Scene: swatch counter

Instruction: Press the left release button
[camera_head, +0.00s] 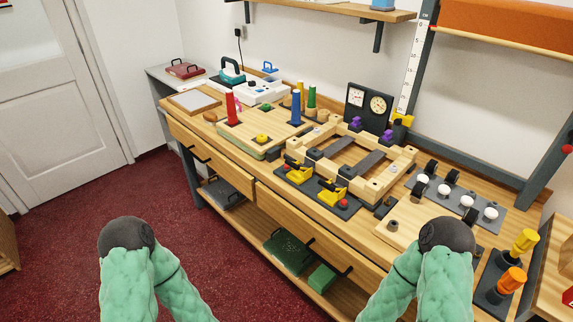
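Two yellow clamp-like devices on dark bases sit side by side at the front edge of the wooden frame on the counter. The left yellow device (300,174) has a small red spot (286,166) beside it that looks like a button. The right yellow device (331,194) has a red knob-like button (343,203) at its lower right. The frames do not show for certain which part is the left release button. My two green padded arms show at the bottom with dark rounded joints. Neither gripper is visible, and nothing of mine touches the devices.
The wooden frame (392,183) has dark bars inside. Red, blue and green spools stand left of it. White knobs on a grey plate (440,190) and orange and yellow handles (511,280) are at right. Drawers line the counter front; the red floor before it is clear.

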